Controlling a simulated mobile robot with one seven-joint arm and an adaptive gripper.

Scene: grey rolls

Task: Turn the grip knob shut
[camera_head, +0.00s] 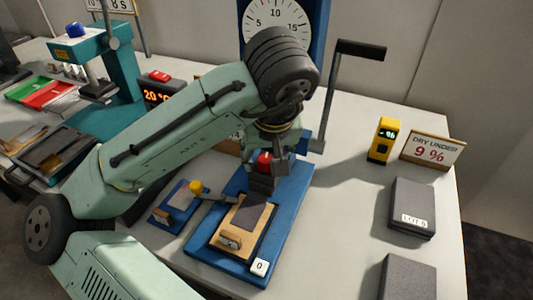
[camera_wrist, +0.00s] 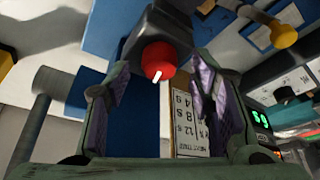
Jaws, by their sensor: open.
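The red grip knob (camera_head: 264,160) is on a dark block at the upper part of a blue stand (camera_head: 295,205). In the wrist view the knob (camera_wrist: 158,58) is round with a white pointer mark at its lower edge. My gripper (camera_head: 268,168) is above the stand, close to the knob. In the wrist view its two fingers (camera_wrist: 160,85) are spread, one on each side of the knob, with visible gaps. I cannot tell how deep the knob lies between the fingertips. My arm and gripper partly hide the top of the stand in the head view.
A wooden board (camera_head: 225,245) with a grey piece (camera_head: 252,213) lies on the stand. A crank handle (camera_head: 350,50) rises behind my gripper. A small blue plate with a yellow knob (camera_head: 196,187) is at left. Grey blocks (camera_head: 412,205), a yellow meter (camera_head: 383,140) and a sign (camera_head: 432,150) are at right.

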